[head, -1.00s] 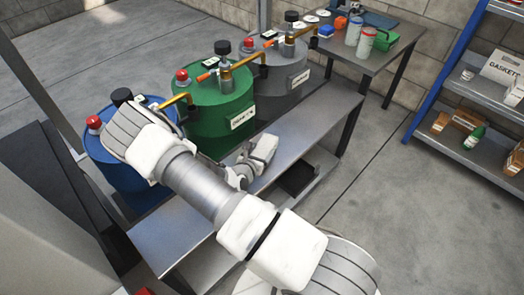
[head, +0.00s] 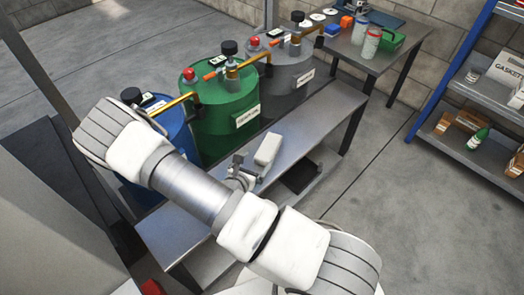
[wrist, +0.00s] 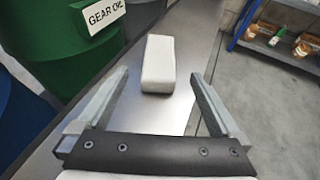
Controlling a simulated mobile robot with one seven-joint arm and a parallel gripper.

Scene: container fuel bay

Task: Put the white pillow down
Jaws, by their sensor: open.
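The white pillow (head: 268,149) is a small, pale, block-like piece lying on the steel bench (head: 307,118) in front of the green drum. In the wrist view the pillow (wrist: 158,62) rests flat on the bench top, beyond and between the fingertips. My gripper (head: 243,169) is just to the left of and below the pillow in the head view, partly hidden behind my arm. In the wrist view my gripper (wrist: 158,77) is open, with its two grey fingers spread wide and nothing between their inner faces.
A green drum (head: 215,118) labelled gear oil, a grey drum (head: 290,85) and a blue drum (head: 172,138) stand behind the bench. A table (head: 385,58) with bottles is at the back. Blue-framed shelving (head: 450,75) is at right. The floor between is clear.

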